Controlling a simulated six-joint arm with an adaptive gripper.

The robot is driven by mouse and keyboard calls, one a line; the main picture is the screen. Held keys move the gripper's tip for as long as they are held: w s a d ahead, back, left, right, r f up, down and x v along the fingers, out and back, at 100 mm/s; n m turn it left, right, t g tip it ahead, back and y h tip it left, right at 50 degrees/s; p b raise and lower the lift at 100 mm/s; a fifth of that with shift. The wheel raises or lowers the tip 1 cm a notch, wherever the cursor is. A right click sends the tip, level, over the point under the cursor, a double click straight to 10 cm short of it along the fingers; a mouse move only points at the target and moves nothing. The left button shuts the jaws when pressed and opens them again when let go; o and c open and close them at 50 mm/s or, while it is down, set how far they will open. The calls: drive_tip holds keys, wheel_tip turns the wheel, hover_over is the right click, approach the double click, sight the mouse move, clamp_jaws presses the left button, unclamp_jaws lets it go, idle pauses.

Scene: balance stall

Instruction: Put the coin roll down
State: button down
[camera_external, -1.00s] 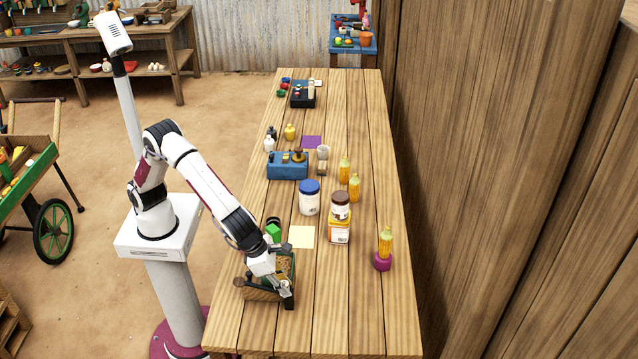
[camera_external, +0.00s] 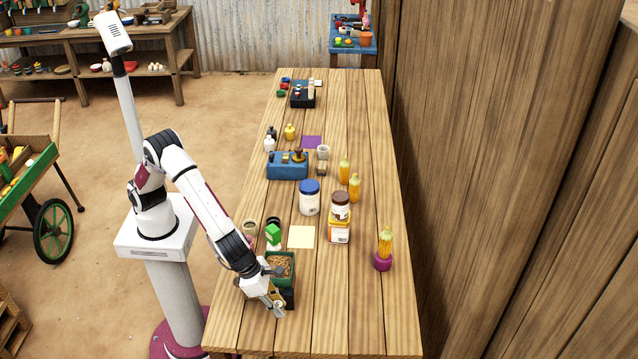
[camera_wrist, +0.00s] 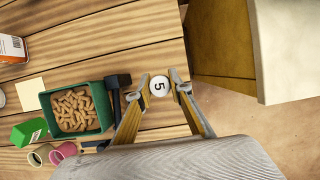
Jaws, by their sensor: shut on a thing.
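The coin roll (camera_wrist: 159,86) shows its round white end, marked 5, between my fingertips in the wrist view. My gripper (camera_wrist: 159,90) is shut on it. In the outside view my gripper (camera_external: 276,303) is low over the near end of the wooden table (camera_external: 340,320), just in front of a green box of brown pegs. The coin roll is too small to make out clearly there. I cannot tell whether it touches the table.
The green box (camera_wrist: 102,115) and a black hammer (camera_wrist: 117,95) lie left of my gripper in the wrist view. Bare planks lie right of my gripper in the outside view.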

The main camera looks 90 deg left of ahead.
drive_tip(key=shift+f, duration=3.1)
drive_tip(key=shift+f, duration=1.85)
drive_tip(key=shift+f, duration=0.15)
drive_tip(key=c, duration=1.8)
unclamp_jaws()
drive_tip(key=shift+v, duration=6.1)
drive_tip(key=shift+w+a, duration=0.1)
drive_tip(key=shift+w, duration=0.05)
